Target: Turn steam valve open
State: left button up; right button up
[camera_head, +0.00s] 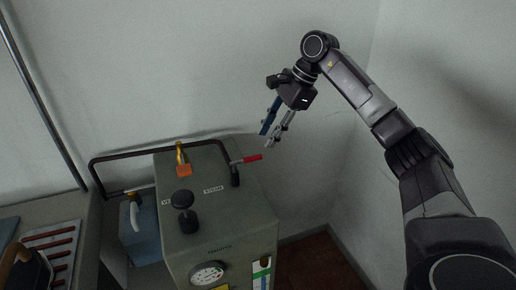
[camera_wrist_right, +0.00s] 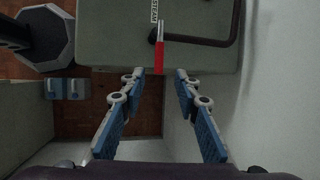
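The steam valve's red-handled lever (camera_head: 253,158) stands on a black post at the back right of the grey-green boiler box (camera_head: 225,225), near the STEAM label (camera_head: 213,189). The red handle points right, past the box's edge. My right gripper (camera_head: 267,139) is above and slightly right of the handle, fingers pointing down. In the right wrist view, the red handle (camera_wrist_right: 159,57) lies just beyond and between the spread fingertips of the open, empty gripper (camera_wrist_right: 157,80). I see no contact with the handle. My left gripper is not in view.
A black knob (camera_head: 183,200), a brass fitting with an orange tag (camera_head: 184,171) and a gauge (camera_head: 207,273) are on the box. A dark bent pipe (camera_head: 125,156) runs behind it. A blue container (camera_head: 139,228) stands left. A wall bounds the right side.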

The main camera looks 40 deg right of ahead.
aim_at(258, 157)
jog(key=p+x, duration=0.1)
jog(key=x, duration=0.5)
jog(key=shift+a+f, duration=0.1)
jog(key=shift+a, duration=0.1)
jog(key=shift+a+f+p, duration=0.1)
jog(key=shift+f+p, duration=0.2)
jog(key=shift+f, duration=0.05)
jog(key=shift+w+f, duration=0.1)
jog(key=shift+f, duration=0.05)
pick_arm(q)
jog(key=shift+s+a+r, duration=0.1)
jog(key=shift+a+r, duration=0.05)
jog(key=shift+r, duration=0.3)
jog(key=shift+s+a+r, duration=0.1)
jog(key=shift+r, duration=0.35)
pick_arm(e)
jog(key=shift+a, duration=0.1)
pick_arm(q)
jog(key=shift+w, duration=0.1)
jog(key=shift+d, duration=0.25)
pick_arm(e)
grip_shut()
